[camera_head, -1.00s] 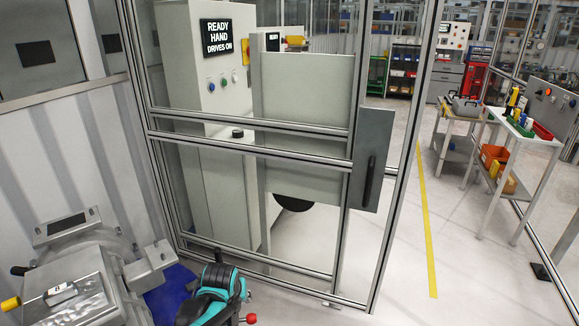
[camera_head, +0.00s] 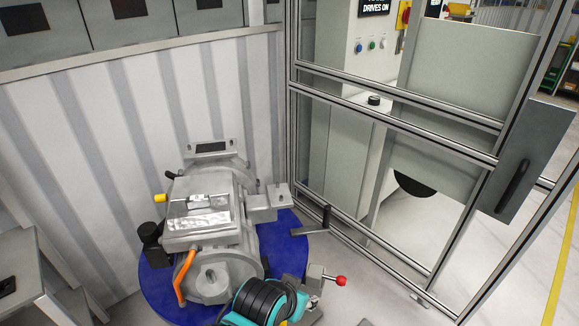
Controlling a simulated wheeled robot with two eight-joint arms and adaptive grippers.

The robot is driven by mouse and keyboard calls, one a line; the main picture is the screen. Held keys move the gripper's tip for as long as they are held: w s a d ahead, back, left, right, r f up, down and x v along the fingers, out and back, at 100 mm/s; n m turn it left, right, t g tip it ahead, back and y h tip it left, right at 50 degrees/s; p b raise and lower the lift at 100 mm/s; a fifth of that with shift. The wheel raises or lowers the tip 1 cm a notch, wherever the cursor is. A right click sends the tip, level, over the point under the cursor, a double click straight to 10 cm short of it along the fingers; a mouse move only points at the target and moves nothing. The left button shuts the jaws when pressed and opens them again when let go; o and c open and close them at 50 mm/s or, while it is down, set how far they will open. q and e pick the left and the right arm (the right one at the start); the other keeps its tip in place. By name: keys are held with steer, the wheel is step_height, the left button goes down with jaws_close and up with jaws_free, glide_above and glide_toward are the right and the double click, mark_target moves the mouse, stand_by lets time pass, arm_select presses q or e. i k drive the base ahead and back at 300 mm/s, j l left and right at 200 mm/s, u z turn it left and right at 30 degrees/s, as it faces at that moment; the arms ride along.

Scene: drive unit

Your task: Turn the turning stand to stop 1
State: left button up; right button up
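The turning stand (camera_head: 157,279) is a round blue disc low on the floor at lower centre. A grey drive unit (camera_head: 208,205) sits on it, with a yellow-tipped part at its left and an orange handle at its front. A small lever with a red ball knob (camera_head: 341,280) stands at the disc's front right edge. A dark, bent bracket (camera_head: 316,223) stands at its right edge. Stop markings cannot be read. A teal and black part covers the disc's front edge; it looks like part of my arm. Neither gripper can be made out.
A framed clear guard panel (camera_head: 400,118) with a grey handle plate (camera_head: 534,158) stands at right. Behind it is a control cabinet (camera_head: 345,60) with coloured buttons. A ribbed wall (camera_head: 90,130) closes the back. A grey table (camera_head: 22,270) is at lower left.

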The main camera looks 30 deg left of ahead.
mark_target(186, 276)
steer(key=u, duration=1.65)
steer(key=l, duration=1)
steer(key=i+l, duration=0.65)
steer(key=i, duration=0.15)
steer(key=k+l+z, duration=0.05)
